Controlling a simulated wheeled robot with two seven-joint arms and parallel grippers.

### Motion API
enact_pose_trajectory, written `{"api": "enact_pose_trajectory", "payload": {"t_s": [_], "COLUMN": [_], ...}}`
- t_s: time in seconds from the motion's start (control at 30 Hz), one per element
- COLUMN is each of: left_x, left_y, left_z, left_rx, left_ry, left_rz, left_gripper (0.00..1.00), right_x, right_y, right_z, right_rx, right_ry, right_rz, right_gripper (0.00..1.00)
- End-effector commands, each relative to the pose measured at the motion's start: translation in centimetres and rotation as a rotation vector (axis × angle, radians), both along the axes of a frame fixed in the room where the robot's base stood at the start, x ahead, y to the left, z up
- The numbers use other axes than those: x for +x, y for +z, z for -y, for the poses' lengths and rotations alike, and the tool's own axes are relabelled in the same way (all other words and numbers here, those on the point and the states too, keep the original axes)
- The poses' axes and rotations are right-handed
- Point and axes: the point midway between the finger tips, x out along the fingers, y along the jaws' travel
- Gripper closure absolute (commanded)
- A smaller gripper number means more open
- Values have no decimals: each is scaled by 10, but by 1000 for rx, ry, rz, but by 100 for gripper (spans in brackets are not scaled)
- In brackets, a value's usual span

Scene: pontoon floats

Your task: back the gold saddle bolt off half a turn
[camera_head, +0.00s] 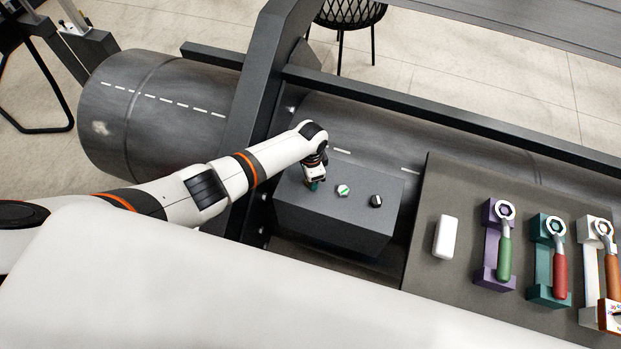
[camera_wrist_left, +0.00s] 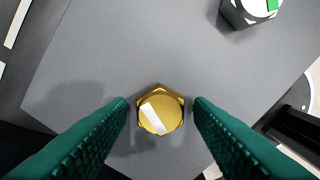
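The gold saddle bolt (camera_wrist_left: 160,112) shows in the left wrist view as a hex head with a white stripe running diagonally across its top. It stands on the grey saddle block (camera_head: 330,217), which sits against the dark float. My left gripper (camera_wrist_left: 161,104) is open, with one green ridged finger on each side of the bolt and a narrow gap at each. In the head view my left gripper (camera_head: 313,184) is over the block's left end and hides the gold bolt. My right gripper is not in view.
A bolt with a green stripe (camera_head: 343,190) and a dark bolt (camera_head: 376,201) stand to the right on the block. A dark panel (camera_head: 430,275) holds a white block (camera_head: 445,237) and several ring wrenches in holders. A dark upright frame (camera_head: 262,90) rises behind my left arm.

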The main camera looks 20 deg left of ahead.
Motion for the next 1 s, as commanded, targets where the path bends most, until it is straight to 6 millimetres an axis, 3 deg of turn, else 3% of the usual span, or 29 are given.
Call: {"api": "enact_pose_trajectory", "payload": {"t_s": [0.27,0.8,1.0], "left_x": [0,0,0], "left_y": [7,60,60], "left_z": [0,0,0], "left_rx": [0,-1,-1], "left_ry": [-2,-3,-3], "left_rz": [0,-1,-1], "left_gripper": [53,53,53], "right_x": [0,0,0], "right_y": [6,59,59], "right_z": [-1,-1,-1], "right_rx": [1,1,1], "right_ry": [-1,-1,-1], "right_rz": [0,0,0], "right_gripper": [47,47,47]}}
